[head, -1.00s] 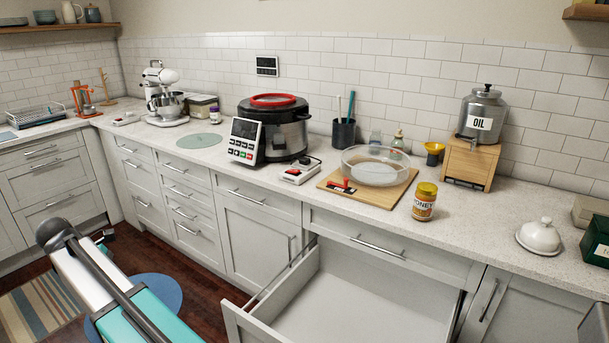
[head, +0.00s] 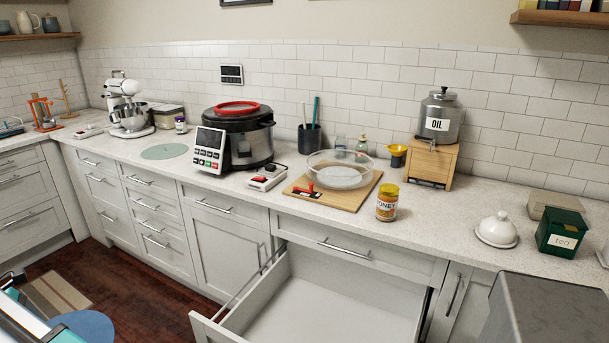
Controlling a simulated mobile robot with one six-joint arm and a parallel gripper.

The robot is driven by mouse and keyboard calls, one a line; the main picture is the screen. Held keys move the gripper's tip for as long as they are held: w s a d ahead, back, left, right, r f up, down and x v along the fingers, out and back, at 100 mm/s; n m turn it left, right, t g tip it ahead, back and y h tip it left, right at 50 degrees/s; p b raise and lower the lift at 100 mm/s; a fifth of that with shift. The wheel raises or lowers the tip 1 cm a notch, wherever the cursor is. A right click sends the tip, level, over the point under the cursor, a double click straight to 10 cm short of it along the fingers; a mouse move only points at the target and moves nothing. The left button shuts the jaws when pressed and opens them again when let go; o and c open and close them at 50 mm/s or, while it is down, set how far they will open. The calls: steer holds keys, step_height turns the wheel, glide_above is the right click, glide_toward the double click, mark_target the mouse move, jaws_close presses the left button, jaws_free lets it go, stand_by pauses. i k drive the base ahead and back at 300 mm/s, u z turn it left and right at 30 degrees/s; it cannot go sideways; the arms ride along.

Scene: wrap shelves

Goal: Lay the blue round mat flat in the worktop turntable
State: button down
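A clear, round, low-walled dish (head: 318,160) stands on a wooden board (head: 352,199) on the worktop; it looks like the turntable. A pale disc shows inside its floor. A flat blue round piece (head: 85,327) lies low at the bottom left, seemingly on the floor and partly cut off by the frame edge. A flat grey-green round disc (head: 164,152) lies on the worktop left of the cooker. I cannot tell for sure which of these is the blue mat. My gripper is not in view; only teal and white parts of mine show at the lower left.
An open, empty-looking drawer (head: 330,300) juts out below the board. A honey jar (head: 387,204) stands right of the board, a red-switched box (head: 266,178) left of it. The cooker (head: 238,137), oil canister (head: 437,118), white lidded dish (head: 497,230) and green tea box (head: 561,232) line the worktop.

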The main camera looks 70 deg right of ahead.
mark_target(340, 168)
steer(key=z, duration=0.05)
steer(key=i, duration=2.1)
steer(key=z, duration=1.85)
